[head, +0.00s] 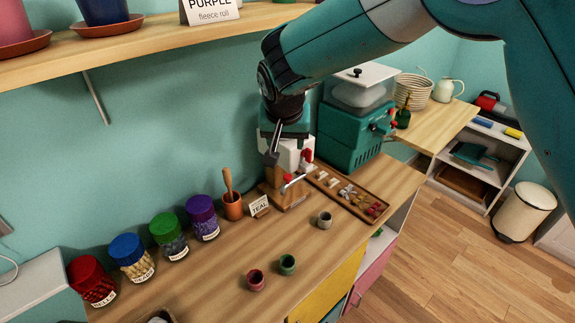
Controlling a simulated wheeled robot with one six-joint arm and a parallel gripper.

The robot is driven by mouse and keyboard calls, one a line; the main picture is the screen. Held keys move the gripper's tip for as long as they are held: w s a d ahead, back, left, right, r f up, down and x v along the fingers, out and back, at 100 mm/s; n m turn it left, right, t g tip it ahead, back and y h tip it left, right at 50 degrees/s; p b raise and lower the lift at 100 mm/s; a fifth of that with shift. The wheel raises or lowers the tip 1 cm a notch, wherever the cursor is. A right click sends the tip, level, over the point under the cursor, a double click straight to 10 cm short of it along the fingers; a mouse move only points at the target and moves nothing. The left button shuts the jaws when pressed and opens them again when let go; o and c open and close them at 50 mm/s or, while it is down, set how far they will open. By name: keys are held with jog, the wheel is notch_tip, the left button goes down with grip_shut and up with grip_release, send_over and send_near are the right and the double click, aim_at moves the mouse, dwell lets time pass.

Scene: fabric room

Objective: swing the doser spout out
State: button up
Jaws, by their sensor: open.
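The doser (292,154) stands on the counter against the teal wall, with a white body and red parts on a wooden base. A thin metallic piece with a red end, which looks like the spout (296,181), sticks out low at its front above the base. My arm reaches down from the upper right. My gripper (272,157) is open, pointing down in front of the doser's upper left side. It hides part of the doser. I cannot tell whether a finger touches it.
A wooden tray (335,202) of small parts lies right of the doser. A teal machine (350,137) stands behind it. A terracotta pot (233,207), a TEAL card (259,206) and several lidded jars (203,220) are to the left. Small cups (288,264) stand in front.

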aim_at(288, 177)
jog(key=p+x, duration=0.5)
jog(key=x, duration=1.2)
jog(key=shift+d+f+p, duration=0.1)
jog(key=shift+p, duration=0.25)
grip_shut()
